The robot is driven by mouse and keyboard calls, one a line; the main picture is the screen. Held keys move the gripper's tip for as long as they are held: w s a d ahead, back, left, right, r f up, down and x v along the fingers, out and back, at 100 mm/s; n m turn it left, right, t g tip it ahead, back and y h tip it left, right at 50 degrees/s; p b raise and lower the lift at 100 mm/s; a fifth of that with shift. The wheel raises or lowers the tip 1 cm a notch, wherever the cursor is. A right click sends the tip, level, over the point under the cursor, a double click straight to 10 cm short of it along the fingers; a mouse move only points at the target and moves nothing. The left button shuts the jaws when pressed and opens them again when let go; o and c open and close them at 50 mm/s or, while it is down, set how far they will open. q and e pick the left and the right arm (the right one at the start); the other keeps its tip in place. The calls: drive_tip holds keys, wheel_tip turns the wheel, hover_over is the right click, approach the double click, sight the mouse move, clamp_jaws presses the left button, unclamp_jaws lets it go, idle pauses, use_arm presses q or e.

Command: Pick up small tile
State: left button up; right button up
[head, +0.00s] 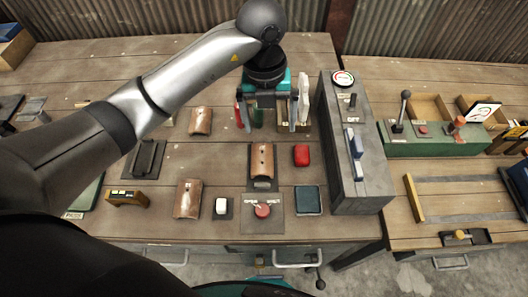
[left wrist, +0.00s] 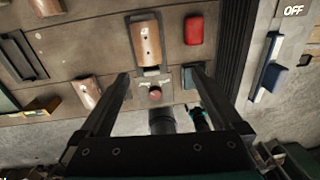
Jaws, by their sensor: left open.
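Several curved brown roof-like tiles lie on the wooden bench; I cannot tell which is the small tile. One tile (head: 262,160) stands on a dark holder mid-bench, and it shows in the left wrist view (left wrist: 147,42). Another tile (head: 187,199) lies front left, and one (head: 201,121) lies farther back. My left gripper (head: 268,122) is above the back of the bench with its jaws apart. In the left wrist view its fingers (left wrist: 160,82) spread either side of a red knob plate, with nothing held. My right gripper is not in view.
A red block (head: 302,155), a dark teal square (head: 308,200) and a white block (head: 222,205) lie nearby. The red knob (head: 262,210) sits on a grey plate. A tall grey switch box (head: 352,140) stands at right. Drawer handles line the front edge.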

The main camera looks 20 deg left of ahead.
use_arm(q)
drive_tip(key=a, duration=0.2)
hover_over(262, 157)
drive_tip(key=shift+y, duration=0.4)
wheel_tip(262, 157, down, 9)
drive_tip(key=shift+d+r, duration=0.1)
drive_tip(key=shift+r, duration=0.1)
drive_tip(key=shift+f, duration=3.15)
drive_tip(key=c, duration=1.3)
drive_tip(key=shift+c, duration=0.5)
drive_tip(key=shift+r, duration=0.15)
